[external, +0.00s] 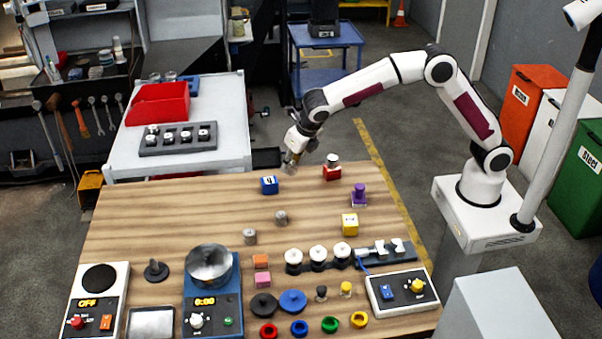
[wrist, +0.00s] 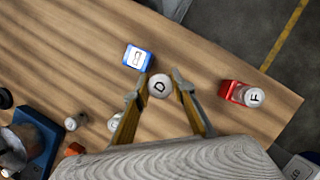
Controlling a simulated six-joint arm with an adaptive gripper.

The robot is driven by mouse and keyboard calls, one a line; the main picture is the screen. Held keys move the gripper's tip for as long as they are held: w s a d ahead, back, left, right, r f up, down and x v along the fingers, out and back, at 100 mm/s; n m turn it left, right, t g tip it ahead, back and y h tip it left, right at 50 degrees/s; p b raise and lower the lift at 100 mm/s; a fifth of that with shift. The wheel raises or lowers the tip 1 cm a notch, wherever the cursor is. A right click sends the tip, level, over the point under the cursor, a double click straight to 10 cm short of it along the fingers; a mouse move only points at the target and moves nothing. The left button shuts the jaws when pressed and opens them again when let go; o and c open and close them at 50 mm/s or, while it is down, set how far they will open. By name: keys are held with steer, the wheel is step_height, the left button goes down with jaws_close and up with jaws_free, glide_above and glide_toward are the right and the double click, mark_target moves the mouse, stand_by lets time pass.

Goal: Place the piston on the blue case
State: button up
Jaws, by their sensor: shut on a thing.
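My gripper (external: 291,160) is above the back part of the wooden table, up and right of the blue case (external: 269,185) in the external view. In the wrist view my gripper (wrist: 160,84) is shut on a round, pale-topped piston marked D (wrist: 159,87). The blue case (wrist: 137,57) has a white label and lies just up and left of the piston there, apart from it. In the external view the fingers largely hide the held piston. No other piston shows on the blue case.
A red case (external: 332,173) bears another piston (external: 333,159), marked F in the wrist view (wrist: 254,97). Two grey pistons (external: 281,217) (external: 250,237) stand on the table (external: 190,215). A purple piece (external: 359,195) and a yellow case (external: 349,225) stand to the right.

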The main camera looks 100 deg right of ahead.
mark_target(264, 179)
steer(key=shift+n+y, duration=0.3)
steer(key=shift+n, duration=0.6)
steer(key=w+d, duration=0.1)
steer(key=w+r, duration=0.1)
steer(key=w, duration=0.1)
steer(key=w+d, duration=0.1)
steer(key=shift+w+d+r, duration=0.2)
steer(key=shift+d+r, duration=0.1)
steer(key=shift+r, duration=0.05)
steer(key=w+r+n, duration=0.1)
steer(key=w+r+n+t+y, duration=0.1)
steer(key=r+n, duration=0.1)
steer(key=shift+w+a+n, duration=0.3)
steer(key=shift+a, duration=0.1)
steer(key=shift+f, duration=1.95)
steer(key=shift+f, duration=2)
